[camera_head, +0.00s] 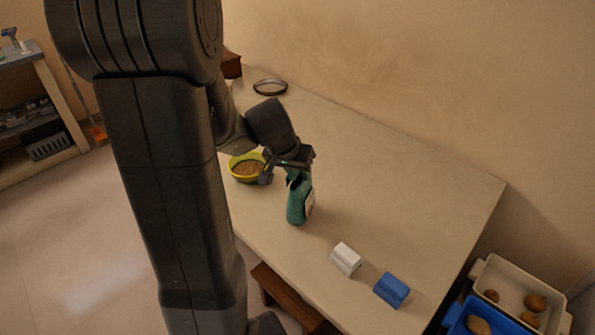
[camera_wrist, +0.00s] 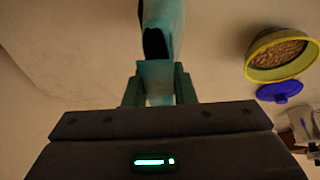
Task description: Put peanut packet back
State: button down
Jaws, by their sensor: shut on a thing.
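A teal-green packet (camera_head: 297,203) with a pale label stands upright over the table, right of a yellow-green bowl (camera_head: 234,172) of brown grains or nuts. I take it for the peanut packet. My gripper (camera_head: 295,172) is shut on its upper end. In the wrist view the packet (camera_wrist: 162,70) is between the two fingers of my gripper (camera_wrist: 160,88), and its far part runs out of the top edge. I cannot tell whether its base touches the table. The bowl also shows in the wrist view (camera_wrist: 250,68).
A white block (camera_head: 346,259) and a blue block (camera_head: 391,290) lie nearer the front of the table (camera_head: 400,190). Bins (camera_head: 520,275) with brown round items stand beyond the right edge. A blue lid-like piece (camera_wrist: 280,92) lies beside the bowl.

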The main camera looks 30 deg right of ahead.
jog(key=shift+f+b, duration=0.65)
jog(key=shift+b, duration=0.05)
dwell(0.5)
jog(key=c, duration=1.1)
grip_release()
jog(key=shift+r, duration=0.15)
jog(key=shift+p+v, duration=2.05)
jog(key=shift+v, duration=1.85)
jog(key=shift+a+r, duration=0.1)
jog(key=v, duration=1.3)
jog(key=shift+a+r, duration=0.1)
jog(key=shift+r, duration=0.2)
